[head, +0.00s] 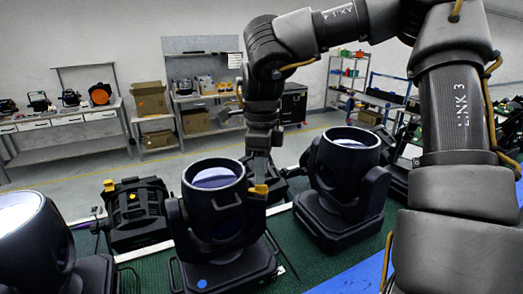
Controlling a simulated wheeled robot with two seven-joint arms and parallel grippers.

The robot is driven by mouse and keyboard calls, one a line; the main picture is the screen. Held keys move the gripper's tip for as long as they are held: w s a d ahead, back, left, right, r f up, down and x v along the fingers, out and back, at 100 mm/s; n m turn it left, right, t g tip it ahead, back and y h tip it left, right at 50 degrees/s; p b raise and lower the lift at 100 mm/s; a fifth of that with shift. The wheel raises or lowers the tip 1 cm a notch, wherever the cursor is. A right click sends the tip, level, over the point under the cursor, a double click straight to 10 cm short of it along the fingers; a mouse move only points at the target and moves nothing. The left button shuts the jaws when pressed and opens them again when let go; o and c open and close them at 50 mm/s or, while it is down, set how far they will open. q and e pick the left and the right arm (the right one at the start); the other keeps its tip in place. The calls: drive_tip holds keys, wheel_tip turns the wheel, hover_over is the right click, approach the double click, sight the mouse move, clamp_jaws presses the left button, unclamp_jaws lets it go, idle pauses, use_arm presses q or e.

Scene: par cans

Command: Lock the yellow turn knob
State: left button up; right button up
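My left gripper is out of view.
Another par can (343,180) stands close on the right, and one (32,240) at the left edge. A black fixture (136,214) with a yellow knob (108,185) lies behind left. Green matting (300,262) and a blue strip (352,278) show in front. Workbenches line the back.

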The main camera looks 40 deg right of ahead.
wheel_tip(320, 180, up, 8)
drive_tip(key=p, duration=0.1)
drive_tip(key=shift+f, duration=0.15)
